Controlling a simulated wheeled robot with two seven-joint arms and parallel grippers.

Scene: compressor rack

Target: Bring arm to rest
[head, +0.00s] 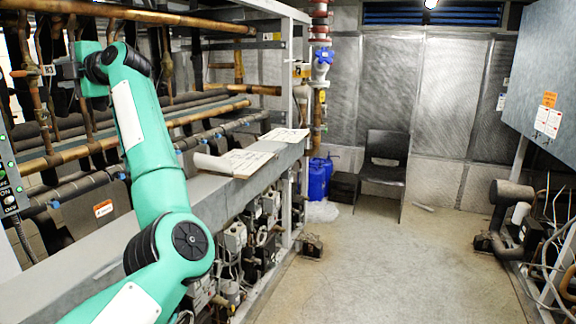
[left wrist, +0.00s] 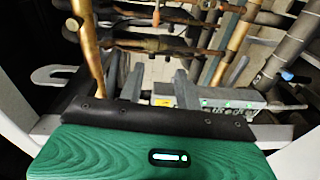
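My left arm, teal with black joints, rises from the bottom left of the head view and bends over the grey ledge to the rack's pipes. My left gripper (head: 66,72) is at the upper left, beside the upright copper pipes, partly hidden by my wrist. In the left wrist view, two grey fingers (left wrist: 160,82) stand apart beyond my green wrist housing, with nothing visible held between them. Whether the gripper touches a pipe cannot be told. My right gripper is not in view.
A copper pipe (left wrist: 90,48) runs close by in the left wrist view. The rack's grey ledge (head: 95,262) carries an open binder (head: 236,162). A chair (head: 385,165) and blue containers (head: 319,178) stand at the back. The concrete floor (head: 400,262) is clear in the middle.

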